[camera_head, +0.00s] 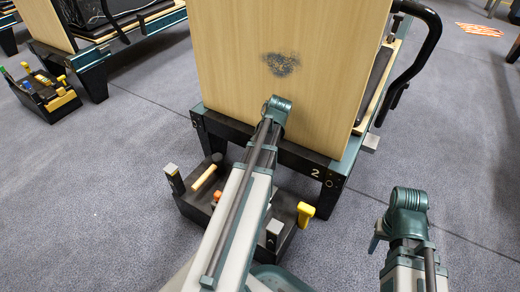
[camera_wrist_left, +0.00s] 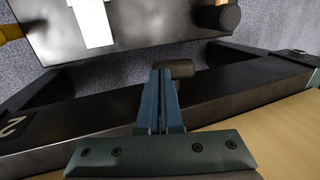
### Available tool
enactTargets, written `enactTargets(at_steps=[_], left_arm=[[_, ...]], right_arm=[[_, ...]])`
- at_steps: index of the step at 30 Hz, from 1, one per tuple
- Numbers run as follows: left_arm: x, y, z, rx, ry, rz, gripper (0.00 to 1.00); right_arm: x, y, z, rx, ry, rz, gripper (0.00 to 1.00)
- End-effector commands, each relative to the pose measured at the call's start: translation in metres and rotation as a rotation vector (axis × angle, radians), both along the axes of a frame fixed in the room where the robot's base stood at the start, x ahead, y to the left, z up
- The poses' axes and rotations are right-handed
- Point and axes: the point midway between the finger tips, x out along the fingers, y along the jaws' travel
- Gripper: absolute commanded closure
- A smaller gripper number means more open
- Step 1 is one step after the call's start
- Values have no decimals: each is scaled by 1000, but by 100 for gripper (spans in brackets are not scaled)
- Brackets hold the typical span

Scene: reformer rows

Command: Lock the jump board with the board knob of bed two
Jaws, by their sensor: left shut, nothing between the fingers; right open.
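The jump board (camera_head: 290,60) is an upright wooden panel at the end of bed two, whose dark end beam (camera_head: 300,160) bears a "2". Its lower edge also shows in the left wrist view (camera_wrist_left: 270,145). A dark round knob (camera_wrist_left: 178,68) is at the beam's outer side, just beyond the fingertips of my left gripper (camera_wrist_left: 162,78). The left fingers are shut and empty; I cannot tell if they touch the knob. In the head view my left wrist hides the knob and fingers. My right gripper (camera_head: 379,238) is open, low right of the bed, away from the board.
A black tool caddy (camera_head: 285,240) stands on the carpet before bed two, partly under my left arm. A yellow-handled tool (camera_head: 305,212) sticks up from it. Another bed's dark end (camera_head: 85,65) and caddy (camera_head: 45,98) stand far left. Carpet is clear at right.

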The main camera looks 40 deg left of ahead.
Motion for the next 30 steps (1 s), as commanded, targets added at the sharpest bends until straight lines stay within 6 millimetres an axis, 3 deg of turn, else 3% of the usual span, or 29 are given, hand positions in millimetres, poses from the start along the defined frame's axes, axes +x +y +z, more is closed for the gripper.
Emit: enactTargets(at_steps=[30], left_arm=[[2,-16,-31,-1,0,0,100]], right_arm=[[0,0,-31,0,0,0,50]])
